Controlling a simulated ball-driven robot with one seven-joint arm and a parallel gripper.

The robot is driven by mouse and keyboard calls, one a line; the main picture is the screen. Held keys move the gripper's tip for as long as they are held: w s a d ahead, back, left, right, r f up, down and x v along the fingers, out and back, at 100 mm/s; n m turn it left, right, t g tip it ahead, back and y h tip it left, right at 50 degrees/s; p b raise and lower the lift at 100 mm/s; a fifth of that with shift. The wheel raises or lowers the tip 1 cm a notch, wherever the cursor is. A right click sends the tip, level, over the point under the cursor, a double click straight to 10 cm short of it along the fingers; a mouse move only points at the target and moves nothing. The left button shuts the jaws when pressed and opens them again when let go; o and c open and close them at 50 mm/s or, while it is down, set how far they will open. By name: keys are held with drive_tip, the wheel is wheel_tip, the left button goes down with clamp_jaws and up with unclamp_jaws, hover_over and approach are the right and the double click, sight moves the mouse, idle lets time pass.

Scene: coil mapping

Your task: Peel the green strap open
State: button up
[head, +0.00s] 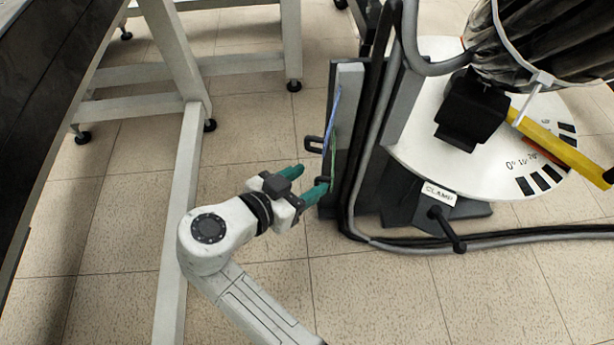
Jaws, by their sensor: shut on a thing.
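The green strap (334,150) runs as a thin strip down the left face of the grey upright panel (346,100). Its lower end is close to my fingertips. A blue strap (332,112) lies above it on the same face, with a dark loop (314,144) sticking out to the left. My gripper (308,182) reaches in from the left, its green fingers pointing right. It is shut on a small dark tab (322,182) at the lower end of the green strap. The exact contact is small and partly hidden by the fingers.
Thick black and grey cables (368,150) run down the panel and along the floor to the right. A round white dial plate (440,130) and a clamp with a dark handle (447,229) stand right. A white frame (182,190) stands left. Tiled floor is open below.

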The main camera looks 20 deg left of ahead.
drive_tip(key=p+v, duration=0.3)
drive_tip(key=v, duration=0.7)
drive_tip(key=shift+r, duration=0.1)
drive_tip(key=w+d+f+n+g, duration=0.1)
drive_tip(key=d+f+g, duration=0.4)
drive_tip(key=d, duration=0.6)
drive_tip(key=d+f+n+g, duration=0.1)
drive_tip(key=d+f+g, duration=0.2)
drive_tip(key=d+f, duration=0.6)
drive_tip(key=s+d+n+g+y, duration=0.1)
drive_tip(key=s+d+g+y, duration=0.15)
drive_tip(key=s+d, duration=0.65)
drive_tip(key=s+d+n+g+y, duration=0.1)
drive_tip(key=s+d+y, duration=0.3)
drive_tip(key=d, duration=0.9)
wheel_tip(320, 180, up, 36)
drive_tip(key=s+p, duration=0.1)
drive_tip(key=p, duration=3.5)
drive_tip(key=shift+a+n+h+p, duration=0.2)
drive_tip(key=shift+n+h+p, duration=0.1)
drive_tip(key=shift+h+p, duration=0.05)
